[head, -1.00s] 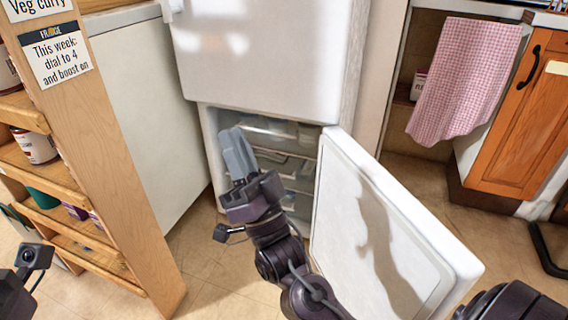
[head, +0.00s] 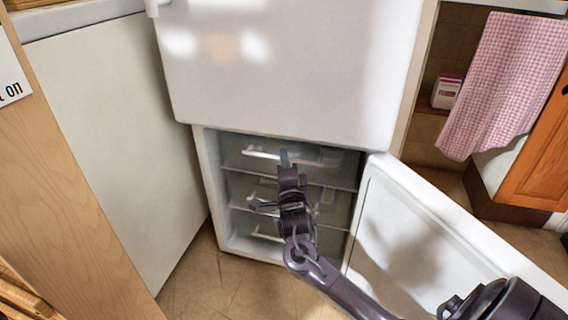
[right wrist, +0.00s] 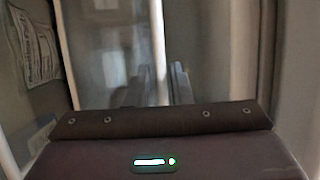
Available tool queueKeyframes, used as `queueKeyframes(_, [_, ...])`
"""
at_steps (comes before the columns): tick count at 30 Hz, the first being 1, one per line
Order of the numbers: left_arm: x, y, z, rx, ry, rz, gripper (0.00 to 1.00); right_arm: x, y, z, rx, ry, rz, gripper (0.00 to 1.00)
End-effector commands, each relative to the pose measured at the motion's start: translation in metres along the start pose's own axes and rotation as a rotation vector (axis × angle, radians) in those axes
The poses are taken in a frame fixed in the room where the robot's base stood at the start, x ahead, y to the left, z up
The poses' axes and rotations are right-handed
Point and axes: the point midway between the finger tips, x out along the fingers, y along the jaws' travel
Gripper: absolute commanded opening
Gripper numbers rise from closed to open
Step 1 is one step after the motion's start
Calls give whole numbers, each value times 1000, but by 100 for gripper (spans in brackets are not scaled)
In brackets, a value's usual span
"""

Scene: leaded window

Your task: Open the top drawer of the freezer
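The freezer (head: 208,190) is the lower compartment of a white fridge, with its door (head: 420,235) swung open to the right. Several see-through drawers with pale handles are stacked inside. The top drawer (head: 325,157) looks shut, its handle (head: 262,153) partly hidden by my right gripper. My right gripper (head: 285,158) is at the top drawer's front, near the handle. In the right wrist view the handle (right wrist: 157,50) is a pale upright bar beside the grey finger (right wrist: 179,85); the fingers look apart, and contact is unclear. My left gripper is out of view.
The upper fridge door (head: 290,70) is closed above the freezer. A white cabinet side (head: 110,130) and a wooden shelf panel (head: 75,200) stand on the left. A checked towel (head: 507,80) hangs at the right. Tiled floor (head: 225,287) shows in front.

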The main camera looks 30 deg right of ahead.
Motion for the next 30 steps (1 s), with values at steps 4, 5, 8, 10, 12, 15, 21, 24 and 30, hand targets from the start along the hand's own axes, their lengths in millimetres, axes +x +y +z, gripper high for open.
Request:
queueKeyframes(4, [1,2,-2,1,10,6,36,10,0,0,1,0,-1,20])
queueKeyframes(5, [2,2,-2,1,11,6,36,10,0,0,1,0,0,20])
queueKeyframes(8, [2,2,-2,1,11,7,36,11,0,0,0,0,0,20])
queueKeyframes(10, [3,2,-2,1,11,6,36,11,-1,0,0,0,0,20])
queueKeyframes(12, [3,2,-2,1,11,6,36,11,-1,0,0,0,0,18])
queueKeyframes(15, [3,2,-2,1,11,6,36,11,-1,0,0,0,0,5])
queueKeyframes(21, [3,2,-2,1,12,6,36,10,-1,0,0,0,0,0])
queueKeyframes(24, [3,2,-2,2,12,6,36,10,-1,0,0,0,0,0])
queueKeyframes(30, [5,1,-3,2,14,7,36,7,-2,2,0,-1,1,0])
